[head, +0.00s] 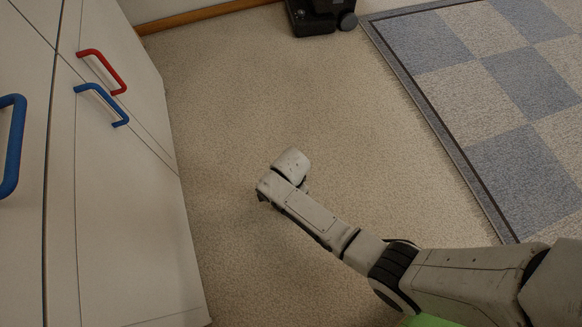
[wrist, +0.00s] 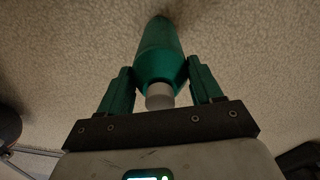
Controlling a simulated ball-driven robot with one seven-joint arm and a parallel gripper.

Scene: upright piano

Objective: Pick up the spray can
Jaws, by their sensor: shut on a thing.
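A green spray can (wrist: 160,58) with a pale grey cap or nozzle end (wrist: 159,95) shows in the wrist view. My gripper (wrist: 160,75) has its two green fingers on either side of the can, shut on it near the capped end. The can's far end points away from my gripper, toward the top of the view. In the head view my arm's end (head: 284,175) is over the carpet, and the can and the fingers are hidden behind it.
White cabinets (head: 120,200) with blue and red handles stand at the left. A dark wheeled object (head: 318,18) is at the top. A blue and beige checked rug (head: 490,100) lies at the right. Beige carpet (head: 225,90) between them is clear.

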